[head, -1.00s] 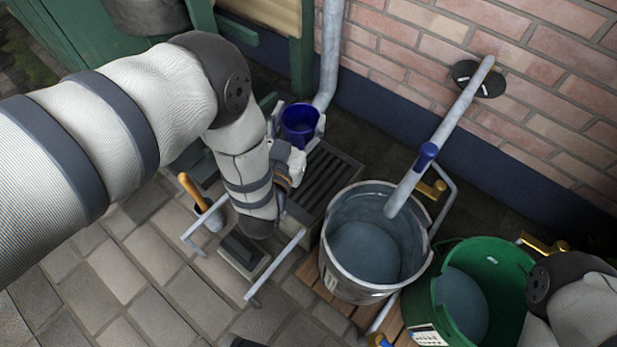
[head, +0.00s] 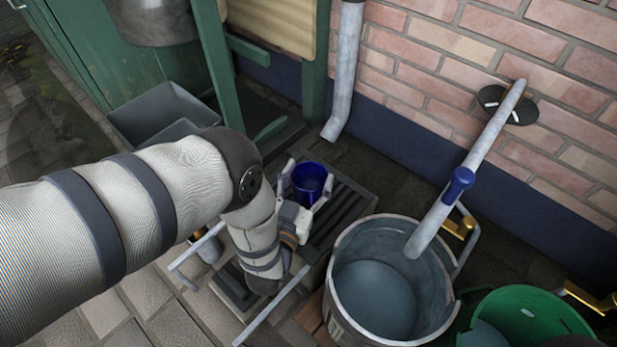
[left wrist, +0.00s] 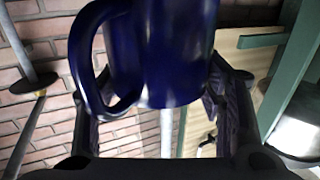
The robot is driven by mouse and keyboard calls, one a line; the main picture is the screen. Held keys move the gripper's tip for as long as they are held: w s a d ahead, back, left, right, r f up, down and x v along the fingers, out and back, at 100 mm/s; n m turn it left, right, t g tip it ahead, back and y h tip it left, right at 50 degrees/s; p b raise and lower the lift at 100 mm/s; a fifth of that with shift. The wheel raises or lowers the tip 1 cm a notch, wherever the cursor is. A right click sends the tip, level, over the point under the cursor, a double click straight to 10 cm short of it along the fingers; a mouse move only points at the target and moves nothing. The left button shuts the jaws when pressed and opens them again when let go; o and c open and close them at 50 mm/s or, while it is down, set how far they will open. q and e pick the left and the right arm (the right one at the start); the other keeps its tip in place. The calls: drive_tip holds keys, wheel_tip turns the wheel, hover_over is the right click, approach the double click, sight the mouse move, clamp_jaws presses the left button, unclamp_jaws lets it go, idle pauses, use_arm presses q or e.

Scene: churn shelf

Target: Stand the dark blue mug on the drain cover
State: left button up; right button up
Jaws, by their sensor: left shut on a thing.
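The dark blue mug (head: 309,180) is upright, its open mouth facing up, between the fingers of my left gripper (head: 306,188). The gripper is shut on it. In the left wrist view the mug (left wrist: 165,55) fills the top middle, its handle (left wrist: 84,60) to the left, with a gripper finger on each side. The drain cover (head: 350,218) is a dark slatted grate by the wall. The mug appears over its back left part in the head view; I cannot tell whether its hidden base touches the slats. My right gripper is out of view.
A grey metal bucket (head: 345,270) of water stands right of the drain cover, under a pipe with a blue handle (head: 459,184). A green tub (head: 540,312) is further right. A downpipe (head: 345,75) and green frame post (head: 316,60) stand behind the mug.

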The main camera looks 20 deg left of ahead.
use_arm(q)
drive_tip(key=shift+s+f, duration=0.2)
drive_tip(key=shift+f, duration=0.15)
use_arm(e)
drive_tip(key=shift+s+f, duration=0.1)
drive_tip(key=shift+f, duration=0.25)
use_arm(q)
drive_tip(key=o, duration=1.3)
drive_tip(key=shift+f+b, duration=0.1)
drive_tip(key=shift+b, duration=0.2)
drive_tip(key=shift+r, duration=0.3)
drive_tip(key=s+p, duration=0.1)
drive_tip(key=s, duration=0.2)
drive_tip(key=s+p, duration=0.2)
drive_tip(key=s, duration=0.2)
drive_tip(key=s+p, duration=0.1)
drive_tip(key=s, duration=0.2)
drive_tip(key=shift+s+d+r+p, duration=0.2)
drive_tip(key=shift+s+r+p, duration=0.15)
drive_tip(key=shift+r+p, duration=0.05)
drive_tip(key=shift+s, duration=0.5)
drive_tip(key=shift+f, duration=0.1)
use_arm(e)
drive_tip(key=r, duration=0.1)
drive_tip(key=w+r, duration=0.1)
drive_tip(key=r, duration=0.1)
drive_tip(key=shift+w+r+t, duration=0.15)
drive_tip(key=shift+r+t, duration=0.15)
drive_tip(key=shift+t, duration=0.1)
